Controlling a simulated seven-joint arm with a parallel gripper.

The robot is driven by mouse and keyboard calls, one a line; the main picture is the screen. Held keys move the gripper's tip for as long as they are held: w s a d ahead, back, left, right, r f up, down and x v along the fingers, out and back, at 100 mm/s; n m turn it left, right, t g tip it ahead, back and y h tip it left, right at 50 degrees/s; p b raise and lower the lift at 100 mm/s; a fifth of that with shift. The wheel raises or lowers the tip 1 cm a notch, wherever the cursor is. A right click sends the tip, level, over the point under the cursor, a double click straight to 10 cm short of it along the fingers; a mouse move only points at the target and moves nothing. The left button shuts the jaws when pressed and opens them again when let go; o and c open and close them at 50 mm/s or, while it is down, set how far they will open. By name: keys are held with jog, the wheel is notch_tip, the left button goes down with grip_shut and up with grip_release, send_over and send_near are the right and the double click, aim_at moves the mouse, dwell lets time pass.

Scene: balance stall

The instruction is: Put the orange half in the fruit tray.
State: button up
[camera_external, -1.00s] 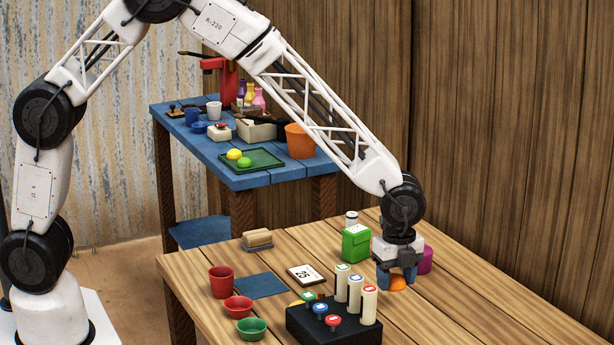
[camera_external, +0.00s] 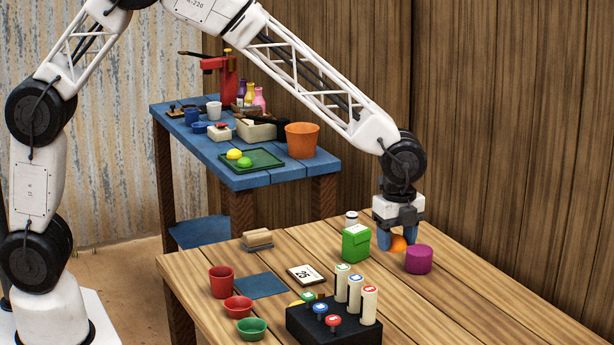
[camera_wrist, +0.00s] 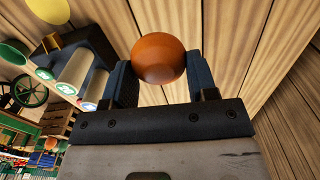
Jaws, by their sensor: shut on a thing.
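The orange half (camera_external: 398,244) is held between the blue fingers of my gripper (camera_external: 398,240), raised above the wooden table near its far edge. In the wrist view the orange half (camera_wrist: 158,58) shows as a rounded orange shape between the two fingertips of my gripper (camera_wrist: 158,80). The fruit tray, a dark green tray (camera_external: 268,154), lies on the blue table at the back. A yellow fruit half and a green fruit half sit on its left part, and its right part is bare.
A green box (camera_external: 356,243) and a purple cylinder (camera_external: 419,260) stand beside my gripper on the wooden table. An orange pot (camera_external: 301,141) stands right behind the tray. A black block with pale cylinders (camera_external: 334,325) is at the front. A red press (camera_external: 226,75) stands at the back.

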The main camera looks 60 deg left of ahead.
jog(key=w+a+n, duration=0.3)
jog(key=a, duration=1)
jog(key=w+a+n, duration=0.2)
jog(key=a, duration=1.2)
jog(key=w+a+n, duration=0.3)
jog(key=a, duration=1)
jog(key=s+a+n, duration=0.3)
jog(key=s+a, duration=0.1)
jog(key=a, duration=0.8)
jog(key=s+a+n, duration=0.2)
jog(key=s+a, duration=0.2)
jog(key=a, duration=0.8)
jog(key=s+a+n, duration=0.3)
jog(key=s+a, duration=0.1)
jog(key=a, duration=0.8)
jog(key=shift+s+a+f, duration=0.1)
jog(key=shift+a+f, duration=0.15)
jog(key=shift+f, duration=0.95)
jog(key=shift+a+f, duration=0.2)
jog(key=shift+f, duration=1)
send_over(264, 158)
jog(key=shift+a+f, duration=0.1)
jog(key=shift+f, duration=0.65)
jog(key=shift+f, duration=0.1)
